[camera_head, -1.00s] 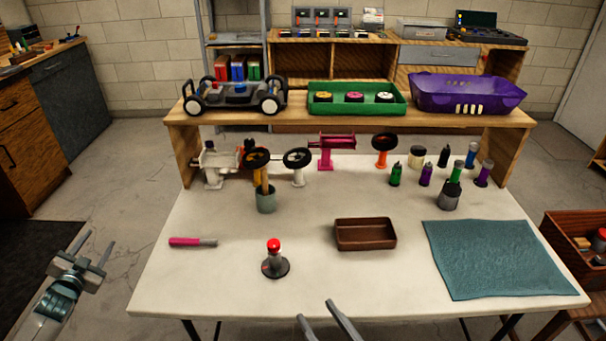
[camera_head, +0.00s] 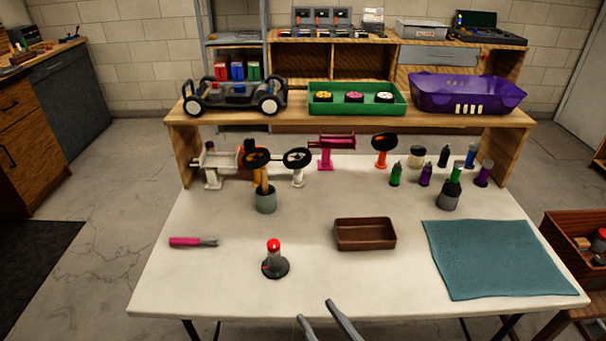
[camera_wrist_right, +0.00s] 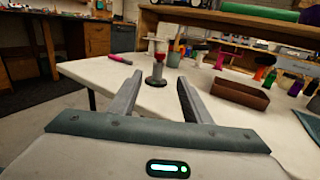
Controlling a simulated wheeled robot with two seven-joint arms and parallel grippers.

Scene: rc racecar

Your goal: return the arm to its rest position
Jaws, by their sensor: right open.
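My right gripper (camera_head: 325,318) shows at the bottom middle of the head view, at the table's front edge, with its two fingers apart and nothing between them. In the right wrist view, its open fingers (camera_wrist_right: 158,95) point toward the table, with a red-topped post on a dark round base (camera_wrist_right: 156,68) beyond them. My left gripper is out of the head view. The white table (camera_head: 310,290) lies in front of me.
On the table are a pink-handled tool (camera_head: 186,242), the red-topped post (camera_head: 274,262), an empty brown tray (camera_head: 365,246) and a teal mat (camera_head: 490,262). Stands and bottles line the back, below a wooden shelf (camera_head: 300,122). The front middle of the table is clear.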

